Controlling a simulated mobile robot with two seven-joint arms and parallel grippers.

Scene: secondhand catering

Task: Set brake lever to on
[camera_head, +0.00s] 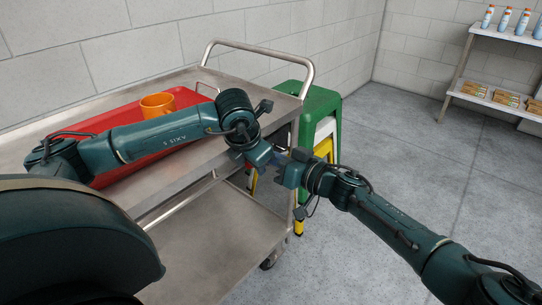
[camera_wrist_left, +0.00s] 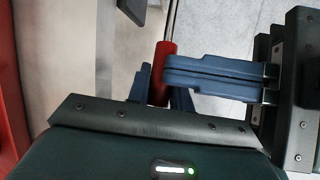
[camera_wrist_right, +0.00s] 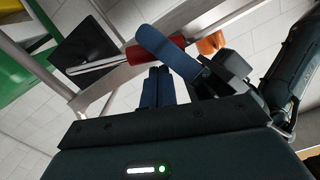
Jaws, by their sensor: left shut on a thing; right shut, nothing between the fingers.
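The brake lever is a thin metal rod with a red grip (camera_wrist_left: 163,72), seen in the left wrist view; in the right wrist view its red grip (camera_wrist_right: 141,52) shows too. My left gripper (camera_wrist_left: 160,92) is shut around the red grip, with a blue finger on either side. My right gripper (camera_wrist_right: 158,72) is shut and empty, its fingers close to the lever and the left fingers. In the head view, the left gripper (camera_head: 270,157) and right gripper (camera_head: 288,168) meet at the cart's near right end, and the lever is hidden behind them. No on/off marking is legible.
A steel cart (camera_head: 225,245) carries a red tray (camera_head: 118,120) with an orange mug (camera_head: 157,105). Green, white and yellow stools (camera_head: 318,100) stand just behind the cart's end. A shelf (camera_head: 455,80) with bottles and packs is far right.

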